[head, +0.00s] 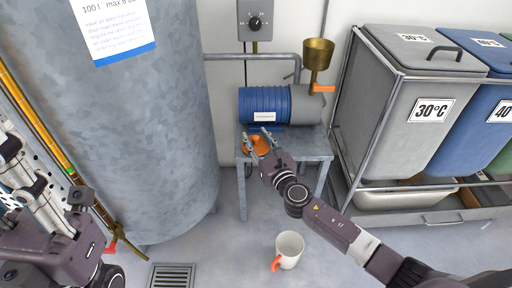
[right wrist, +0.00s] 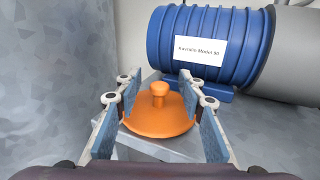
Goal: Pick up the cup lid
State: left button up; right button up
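The orange cup lid (right wrist: 160,112) has a round knob on top and lies on the corner of a small grey metal stand (head: 310,146). In the head view the lid (head: 256,147) shows partly behind my right gripper (head: 258,142). In the right wrist view my right gripper (right wrist: 160,115) is open, with one blue-padded finger on each side of the lid. I cannot tell whether the fingers touch it. A white cup (head: 290,247) with an orange handle stands on the floor. My left gripper (head: 45,165) is at the left edge, its fingertips unclear.
A blue ribbed motor (head: 266,103) with a grey end sits on the stand just behind the lid. A large grey tank (head: 150,130) rises to the left. Laundry bins (head: 420,110) in a metal frame stand right. A floor drain (head: 172,277) lies at the front.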

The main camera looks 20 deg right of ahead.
jog(key=shift+w, duration=0.15)
grip_shut()
jog(key=shift+r, duration=0.1)
